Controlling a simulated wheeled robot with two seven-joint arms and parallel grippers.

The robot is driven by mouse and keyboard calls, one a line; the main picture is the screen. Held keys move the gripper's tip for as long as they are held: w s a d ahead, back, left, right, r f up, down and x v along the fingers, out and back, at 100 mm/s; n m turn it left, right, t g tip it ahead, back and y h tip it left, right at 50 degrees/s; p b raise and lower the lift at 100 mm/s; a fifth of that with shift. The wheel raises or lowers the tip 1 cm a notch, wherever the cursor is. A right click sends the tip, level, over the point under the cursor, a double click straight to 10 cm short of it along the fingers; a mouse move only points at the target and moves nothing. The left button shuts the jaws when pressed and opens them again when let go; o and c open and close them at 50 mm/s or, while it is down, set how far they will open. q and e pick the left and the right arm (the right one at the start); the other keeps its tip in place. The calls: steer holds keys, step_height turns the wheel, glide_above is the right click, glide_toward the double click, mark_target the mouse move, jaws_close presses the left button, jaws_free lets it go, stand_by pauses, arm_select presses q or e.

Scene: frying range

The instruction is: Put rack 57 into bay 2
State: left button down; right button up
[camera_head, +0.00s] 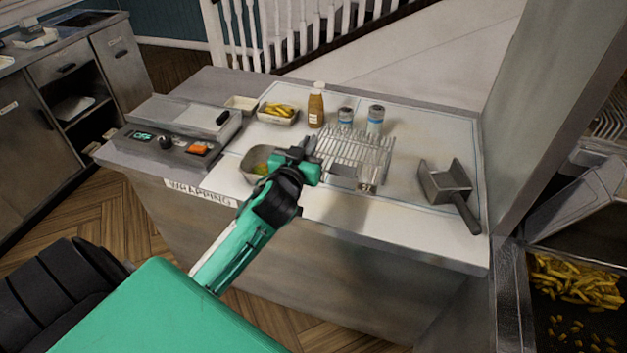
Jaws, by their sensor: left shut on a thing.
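A silver wire rack (355,150) with upright wires is over the middle of the white-topped counter. My left gripper (308,158) is shut on the rack at its left side. The rack looks raised a little, though its underside is hard to see. My right gripper is not in view. No bay marked 2 can be made out.
The counter (410,240) holds a metal scoop (447,188), a sauce bottle (316,106), two shakers (375,120), a tray of fries (278,112) and a control unit (185,132). A tall panel (535,120) and a fries bin (577,285) stand right.

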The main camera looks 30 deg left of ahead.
arm_select(q)
step_height(320, 180, down, 11)
steer(key=shift+f, duration=0.1)
stand_by(0.3)
steer(key=shift+f, duration=0.1)
steer(key=c, duration=1.5)
jaws_free()
steer(key=shift+f, duration=0.1)
steer(key=b+v, duration=0.1)
steer(key=v, duration=0.1)
steer(key=b+v, duration=0.2)
steer(key=v, duration=0.1)
steer(key=shift+s+a+f, duration=0.15)
steer(key=shift+s+f, duration=0.2)
steer(key=shift+f, duration=0.05)
steer(key=shift+r+b+v, duration=0.15)
steer(key=shift+b+v, duration=0.3)
steer(key=shift+v, duration=1.6)
steer(key=shift+r+b+v, duration=0.2)
steer(key=shift+b+v, duration=0.25)
steer(key=shift+v, duration=1.6)
